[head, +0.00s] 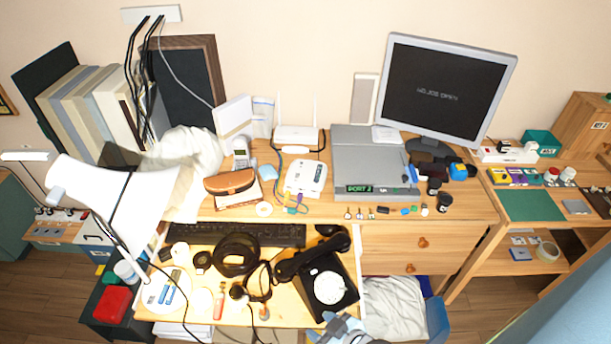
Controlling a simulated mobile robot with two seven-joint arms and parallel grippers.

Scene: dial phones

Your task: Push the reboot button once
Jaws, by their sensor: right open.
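No part is readable as a reboot button at this size. A grey computer box (372,150) with a green "PORT 2" display (367,189) stands on the desk. To its left is a white device (305,179) with small dark marks and cables, and behind it a white router (296,134) with two antennas. My right gripper (342,328) appears at the bottom edge, partly cut off, open and apart from the box and the white device. My left gripper is not in view.
A white lamp (115,203) leans in at left. Small items line the desk's front edge. A side table (545,205) at right carries red and white knobs.

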